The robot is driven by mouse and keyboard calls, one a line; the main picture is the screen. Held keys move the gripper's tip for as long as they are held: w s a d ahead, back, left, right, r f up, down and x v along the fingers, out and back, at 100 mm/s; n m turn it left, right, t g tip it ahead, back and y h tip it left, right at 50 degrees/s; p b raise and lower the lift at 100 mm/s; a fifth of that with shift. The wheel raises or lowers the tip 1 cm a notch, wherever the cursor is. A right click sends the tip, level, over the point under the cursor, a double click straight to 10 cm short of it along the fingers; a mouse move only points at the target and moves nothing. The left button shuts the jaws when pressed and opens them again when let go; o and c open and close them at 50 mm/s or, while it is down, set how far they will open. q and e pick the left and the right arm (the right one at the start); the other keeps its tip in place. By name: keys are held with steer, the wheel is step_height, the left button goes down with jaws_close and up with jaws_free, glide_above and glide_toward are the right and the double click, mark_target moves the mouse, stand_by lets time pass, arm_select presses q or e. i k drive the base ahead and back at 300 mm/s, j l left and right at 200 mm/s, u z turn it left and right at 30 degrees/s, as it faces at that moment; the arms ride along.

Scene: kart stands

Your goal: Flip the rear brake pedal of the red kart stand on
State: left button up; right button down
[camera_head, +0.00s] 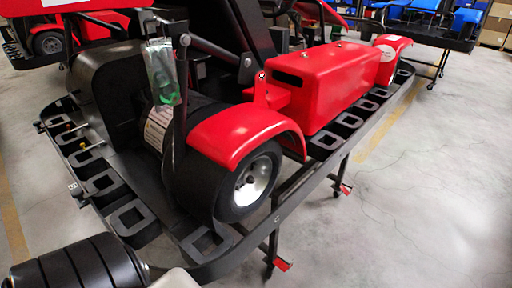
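The red kart (235,135) sits on a black stand (285,190) with legs on casters. A red brake pedal (282,265) shows low on the near leg, at the bottom middle. Another red pedal (345,188) shows at the foot of a leg farther along the same side, to the right. Both are small in the picture, and I cannot tell whether either is pressed on. Neither of my grippers shows. A black ribbed part of my arm (80,266) shows at the bottom left.
The grey floor (420,200) is clear to the right of the stand. Another stand with blue parts (432,15) is at the back right, and boxes (496,25) are behind it. Another red kart (48,42) is at the back left.

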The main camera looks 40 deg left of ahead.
mark_target(280, 264)
steer(key=i+u, duration=0.2)
steer(key=u, duration=0.3)
steer(key=i+l+u, duration=0.2)
steer(key=u, duration=0.25)
steer(key=i+l+u, duration=0.2)
steer(key=u, duration=0.3)
steer(key=i+l+u, duration=0.1)
steer(key=l+u, duration=0.35)
steer(key=i+l+u, duration=0.1)
steer(key=u, duration=0.4)
steer(key=l+u, duration=0.3)
steer(key=l, duration=0.3)
steer(key=l+u, duration=0.25)
steer(key=l, duration=0.35)
